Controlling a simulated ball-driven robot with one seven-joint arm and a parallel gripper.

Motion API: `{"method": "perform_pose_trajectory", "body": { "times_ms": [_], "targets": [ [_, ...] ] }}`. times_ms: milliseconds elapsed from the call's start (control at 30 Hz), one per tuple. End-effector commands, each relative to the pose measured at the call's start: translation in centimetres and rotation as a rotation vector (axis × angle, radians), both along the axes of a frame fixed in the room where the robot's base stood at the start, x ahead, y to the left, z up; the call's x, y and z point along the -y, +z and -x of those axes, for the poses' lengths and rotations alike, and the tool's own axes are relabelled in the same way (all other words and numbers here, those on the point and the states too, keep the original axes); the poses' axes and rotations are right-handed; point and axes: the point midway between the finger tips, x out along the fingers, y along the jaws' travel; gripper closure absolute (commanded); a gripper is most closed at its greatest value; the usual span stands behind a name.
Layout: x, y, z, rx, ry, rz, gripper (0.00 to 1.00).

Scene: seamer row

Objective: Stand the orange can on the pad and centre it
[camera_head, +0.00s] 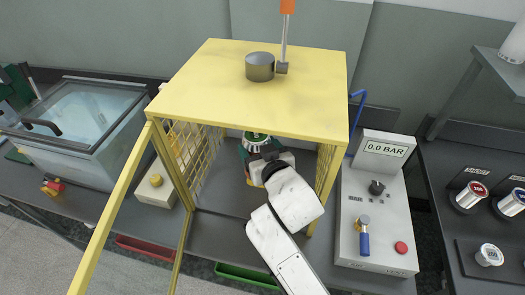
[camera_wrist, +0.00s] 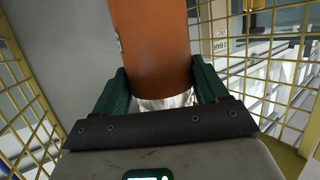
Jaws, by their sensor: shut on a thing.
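The orange can (camera_wrist: 152,38) fills the upper middle of the wrist view, with a pale silvery end at its lower edge. My gripper (camera_wrist: 163,84) has its two dark green fingers on either side of the can, shut on it. In the head view my arm reaches through the open front of a yellow guard cage (camera_head: 235,88), and my gripper (camera_head: 257,160) is inside, under the cage roof. I cannot make out the pad in either view.
Mesh side walls (camera_head: 200,150) stand close on both sides of my gripper. The cage door (camera_head: 112,215) hangs open at the left. A control box (camera_head: 380,215) reading 0.0 BAR stands right of the cage. A glass-lidded tank (camera_head: 85,115) is at the left.

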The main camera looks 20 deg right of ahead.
Motion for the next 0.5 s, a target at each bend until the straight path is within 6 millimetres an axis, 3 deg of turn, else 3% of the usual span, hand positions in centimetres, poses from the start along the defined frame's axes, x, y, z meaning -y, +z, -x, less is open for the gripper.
{"method": "perform_pose_trajectory", "body": {
  "times_ms": [300,500],
  "targets": [
    [2.2,0.4,-3.1,0.006,-0.001,0.0,0.82],
    [2.2,-1.7,-3.1,0.003,0.001,0.001,0.82]
  ]
}}
